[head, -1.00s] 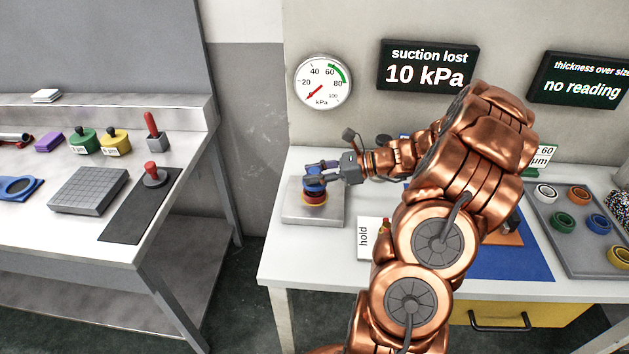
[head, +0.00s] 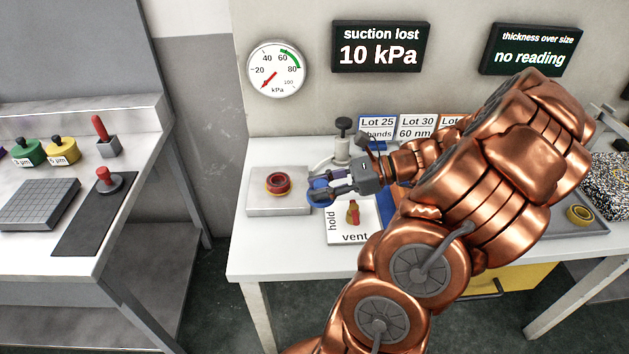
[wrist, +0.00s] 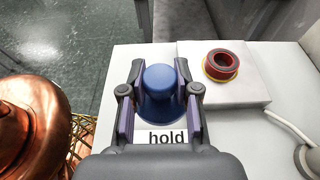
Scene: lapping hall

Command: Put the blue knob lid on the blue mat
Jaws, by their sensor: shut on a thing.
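My gripper (head: 329,192) is shut on the blue knob lid (wrist: 159,91), whose round knob and wider base show between the fingers in the wrist view. In the head view the lid (head: 319,191) is partly hidden by the fingers. It is just right of the grey plate, near the hold/vent panel. The blue mat (head: 392,204) lies on the table to the right, mostly hidden behind my arm.
A red ring on a yellow ring (head: 278,184) sits on the grey plate (head: 262,206). A red valve handle (head: 353,213) stands on the hold/vent panel (head: 356,237). A black-knobbed post (head: 343,140) stands behind my gripper. A tray with a yellow ring (head: 580,214) is at right.

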